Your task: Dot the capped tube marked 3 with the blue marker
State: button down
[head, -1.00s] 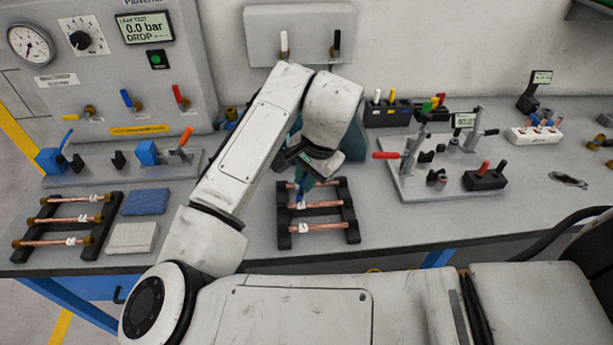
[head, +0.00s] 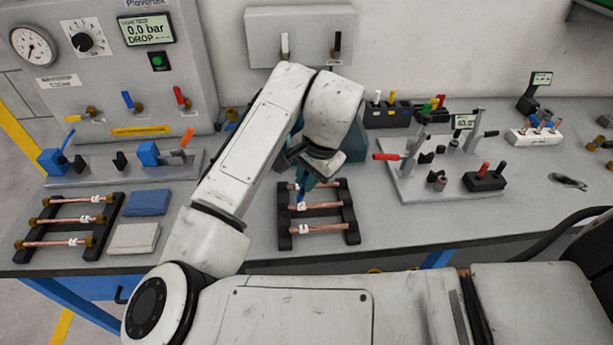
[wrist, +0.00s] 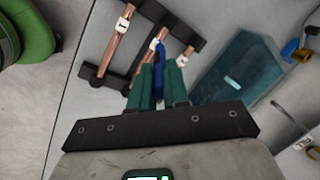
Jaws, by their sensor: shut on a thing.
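My gripper (wrist: 158,85) has green fingers shut on the blue marker (wrist: 159,62), which points down at the middle rack. It also shows in the head view (head: 303,184), over the back half of that rack. The black rack (head: 285,238) holds copper tubes with white tags. The front tube (head: 325,228) is tagged 1 in the wrist view (wrist: 124,25). The marker's end is at or very near the middle tube's tag (wrist: 155,44); contact cannot be told. Another tagged tube (wrist: 188,53) lies to its right in the wrist view. Their numbers are not legible.
A left rack (head: 92,252) holds three brass-ended, tagged tubes. Blue (head: 147,202) and grey pads (head: 133,238) lie beside it. A fixture plate with a red-handled lever (head: 386,156) stands right. Bench front between middle rack and fixture is clear.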

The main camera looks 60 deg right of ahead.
jog(key=p+v, duration=0.3)
jog(key=v, duration=0.2)
jog(key=shift+p, duration=0.3)
